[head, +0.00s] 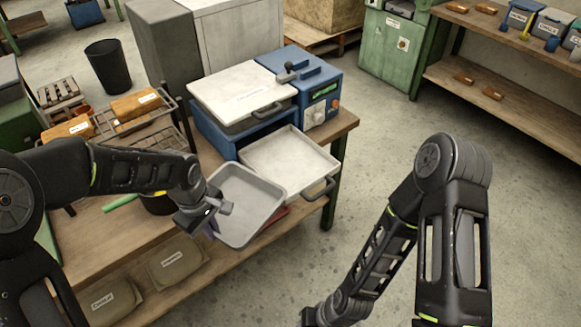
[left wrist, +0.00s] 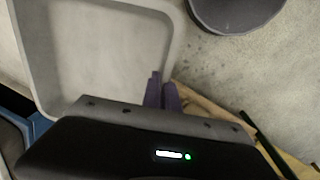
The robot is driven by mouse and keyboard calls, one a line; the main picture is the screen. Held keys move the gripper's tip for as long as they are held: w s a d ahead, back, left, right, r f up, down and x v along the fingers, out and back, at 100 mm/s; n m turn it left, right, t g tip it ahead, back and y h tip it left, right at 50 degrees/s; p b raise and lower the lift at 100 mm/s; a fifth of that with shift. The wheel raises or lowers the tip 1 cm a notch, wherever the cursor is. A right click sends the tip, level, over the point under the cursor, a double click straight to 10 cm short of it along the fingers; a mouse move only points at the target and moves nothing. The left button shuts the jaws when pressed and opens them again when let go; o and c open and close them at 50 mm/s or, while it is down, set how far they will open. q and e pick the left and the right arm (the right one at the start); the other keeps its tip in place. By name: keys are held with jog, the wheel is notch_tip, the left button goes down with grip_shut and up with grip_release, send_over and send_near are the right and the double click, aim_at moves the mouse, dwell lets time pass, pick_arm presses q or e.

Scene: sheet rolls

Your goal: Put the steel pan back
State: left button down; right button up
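The steel pan (head: 247,203) is a shallow grey rectangular pan with rounded corners. In the head view it is tilted, in front of the pulled-out pale tray (head: 290,162) of the blue machine (head: 309,92), and overlaps its near left edge. My left gripper (head: 217,212) is at the pan's left rim. In the left wrist view its purple fingers (left wrist: 163,92) are close together at the rim of the pan (left wrist: 95,55) and appear closed on it. The rim between the fingers is mostly hidden. My right arm shows at the lower right, but its fingers are out of view.
The tray's dark handle (head: 320,190) sticks out past the wooden bench (head: 343,124). A white lid (head: 243,90) covers the machine's top. A wire rack (head: 135,112) with orange-brown rolls stands left. A red thing (head: 277,214) shows under the pan.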

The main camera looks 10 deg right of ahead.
pick_arm(q)
jog(key=w+a+f+m+g+b, duration=0.1)
jog(key=a+f+m+b, duration=0.1)
jog(key=a+f+m, duration=0.4)
notch_tip(320, 180, down, 4)
jog(key=m, duration=0.3)
jog(key=shift+w+a+r+m+h, duration=0.2)
jog(key=shift+a+m+h, duration=0.1)
jog(key=shift+a+m, duration=0.1)
